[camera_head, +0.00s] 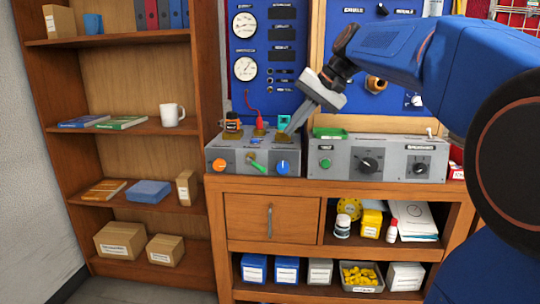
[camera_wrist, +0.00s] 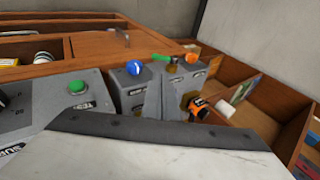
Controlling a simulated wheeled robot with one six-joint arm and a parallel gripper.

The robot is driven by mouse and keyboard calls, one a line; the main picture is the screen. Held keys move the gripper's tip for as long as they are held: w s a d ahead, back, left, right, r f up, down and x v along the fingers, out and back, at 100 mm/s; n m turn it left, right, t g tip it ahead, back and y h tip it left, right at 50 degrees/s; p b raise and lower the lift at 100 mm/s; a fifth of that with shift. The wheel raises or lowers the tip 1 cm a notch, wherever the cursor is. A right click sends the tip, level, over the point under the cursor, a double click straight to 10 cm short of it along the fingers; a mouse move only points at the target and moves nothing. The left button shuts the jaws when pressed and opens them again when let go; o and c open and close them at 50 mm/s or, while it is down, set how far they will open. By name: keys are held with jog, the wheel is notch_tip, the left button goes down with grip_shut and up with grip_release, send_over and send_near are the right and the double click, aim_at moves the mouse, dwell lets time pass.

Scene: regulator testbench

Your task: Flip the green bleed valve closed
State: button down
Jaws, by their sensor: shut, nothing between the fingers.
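The green bleed valve (camera_head: 258,164) is a small green lever on the front face of the grey regulator box (camera_head: 232,169), between an orange knob and a blue knob. In the head view the lever slants down to the right. It also shows in the wrist view (camera_wrist: 173,66), beyond the fingers and partly overlapped by nearby parts. My gripper (camera_head: 291,129) is shut and empty. It points down and left over the top right of the box, above and behind the lever and apart from it. In the wrist view the closed fingers (camera_wrist: 170,82) rise in the middle.
The orange knob (camera_head: 220,166) and blue knob (camera_head: 283,167) flank the lever. Brass fittings (camera_head: 260,132) and an orange-black item (camera_head: 233,123) stand on the box top. A second grey box (camera_head: 345,160) stands to the right. The space in front of the boxes looks clear.

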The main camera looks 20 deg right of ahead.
aim_at(263, 171)
jog(key=x, duration=1.4)
jog(key=shift+s+d+f, duration=0.1)
jog(key=shift+d+f, duration=0.05)
jog(key=shift+f, duration=0.1)
jog(key=shift+d+f+t+y, duration=0.1)
jog(key=shift+f+t+y, duration=0.6)
jog(key=shift+y, duration=0.5)
jog(key=y, duration=0.1)
jog(key=f+t+y, duration=0.1)
jog(key=y, duration=0.1)
jog(key=shift+f+m, duration=0.3)
jog(key=shift+m, duration=0.1)
jog(key=shift+a+f+t+y, duration=0.2)
jog(key=shift+f+t+y, duration=0.05)
jog(key=shift+t+y, duration=0.25)
jog(key=shift+a+f+t+y, duration=0.25)
jog(key=shift+t+y, duration=0.15)
jog(key=shift+t, duration=0.1)
jog(key=shift+w+a+f, duration=0.3)
jog(key=shift+f, duration=0.05)
jog(key=shift+a+f, duration=0.1)
jog(key=shift+f, duration=0.05)
